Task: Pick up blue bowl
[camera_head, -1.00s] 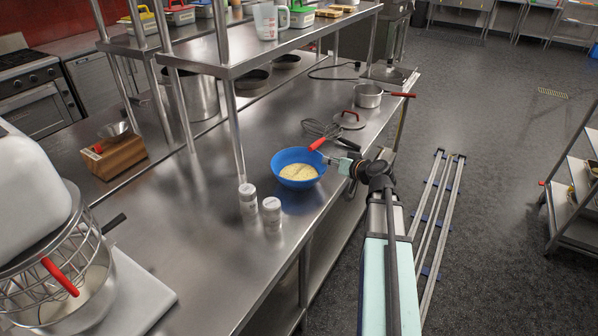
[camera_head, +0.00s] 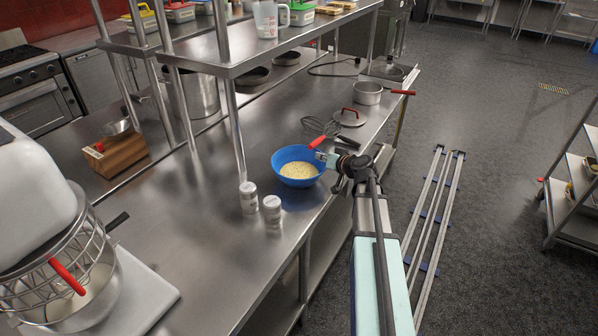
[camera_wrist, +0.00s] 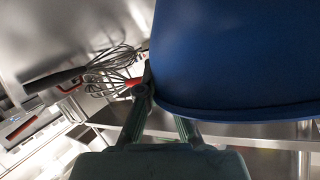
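The blue bowl (camera_head: 281,161) stands upright on the steel counter and holds pale yellow, grainy contents (camera_head: 299,171). My gripper (camera_head: 323,156) is at the bowl's right rim, level with its upper edge. In the wrist view the bowl (camera_wrist: 235,55) fills the upper right, very close. My gripper's two fingers (camera_wrist: 162,115) are apart there. One finger reaches up along the bowl's left edge, and the other ends at its lower edge, where the bowl hides its tip. I cannot tell whether either finger touches the bowl.
Two white shakers (camera_head: 260,203) stand in front of the bowl. A whisk (camera_head: 318,126) with a red-handled utensil and a lid (camera_head: 349,118) lie behind it. A pot (camera_head: 367,93) stands farther back. A shelf post (camera_head: 236,125) rises to the left.

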